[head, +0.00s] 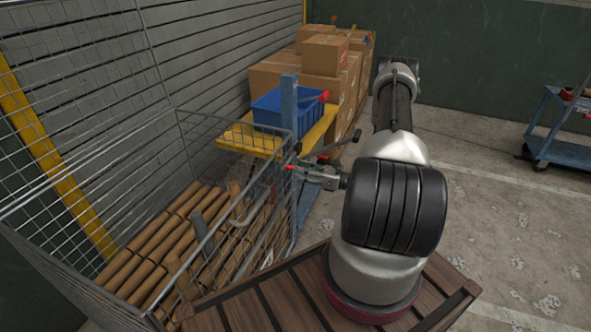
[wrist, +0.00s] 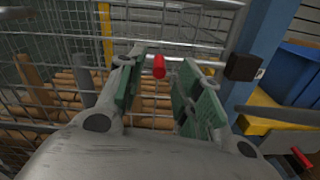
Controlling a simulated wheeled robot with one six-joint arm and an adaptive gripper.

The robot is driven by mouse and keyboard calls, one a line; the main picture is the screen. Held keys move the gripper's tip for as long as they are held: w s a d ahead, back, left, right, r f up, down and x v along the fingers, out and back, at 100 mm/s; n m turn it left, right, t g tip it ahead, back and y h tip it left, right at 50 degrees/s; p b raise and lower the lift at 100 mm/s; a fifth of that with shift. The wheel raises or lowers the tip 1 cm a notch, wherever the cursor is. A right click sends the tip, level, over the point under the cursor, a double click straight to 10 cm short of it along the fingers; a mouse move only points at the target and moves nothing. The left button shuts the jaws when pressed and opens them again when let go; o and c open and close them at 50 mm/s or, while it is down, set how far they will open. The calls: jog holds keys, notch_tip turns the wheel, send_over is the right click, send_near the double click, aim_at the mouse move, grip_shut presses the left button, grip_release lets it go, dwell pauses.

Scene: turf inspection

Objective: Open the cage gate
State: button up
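The wire cage (head: 150,140) fills the left of the head view. Its mesh front panel, apparently the gate (head: 240,200), stands beside my gripper (head: 305,171); I cannot tell whether it is ajar. In the wrist view my gripper (wrist: 162,70) is open, with green-padded fingers apart on both sides of a small red knob (wrist: 159,66). The knob is close to a horizontal metal bar (wrist: 180,58) of the cage. The fingers do not visibly touch it. A black block (wrist: 242,67) sits at the bar's right end by a blue post (wrist: 262,45).
Brown rolls (head: 150,245) lie inside the cage. Behind it are a yellow bench (head: 245,141) with a blue bin (head: 275,110) and stacked cartons (head: 325,55). A blue cart (head: 560,130) stands at the right. The floor (head: 500,225) between is clear.

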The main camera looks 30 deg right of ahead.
jog(key=shift+x, duration=1.65)
grip_shut()
